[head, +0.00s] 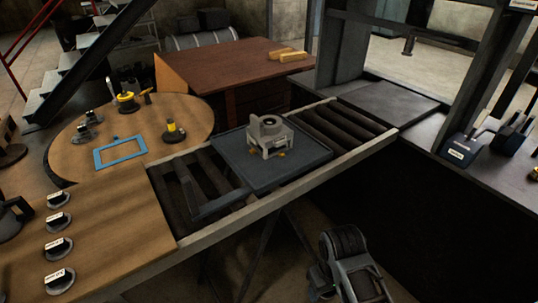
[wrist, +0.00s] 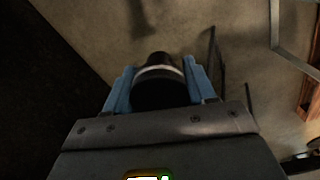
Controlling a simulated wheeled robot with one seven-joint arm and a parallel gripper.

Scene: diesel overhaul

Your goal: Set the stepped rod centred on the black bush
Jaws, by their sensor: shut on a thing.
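In the wrist view my gripper (wrist: 159,72) has its two blue fingers shut on a dark round part with a pale band, the stepped rod (wrist: 158,88). The rod is seen nearly end-on, so its full length is hidden. In the head view a dark ring that looks like the black bush (head: 269,124) sits on top of a pale grey housing (head: 270,146). The housing stands on a dark square tray (head: 229,162) on the roller conveyor. Part of my arm shows at the bottom of the head view, below and right of the tray; the rod cannot be made out there.
The conveyor's pale side rail (head: 310,170) runs between my arm and the tray. A round wooden table (head: 185,108) with a blue frame (head: 120,151) and small parts is at left. A wooden bench (head: 110,235) with several labelled black holders is front left. The wrist view shows bare floor beyond the rod.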

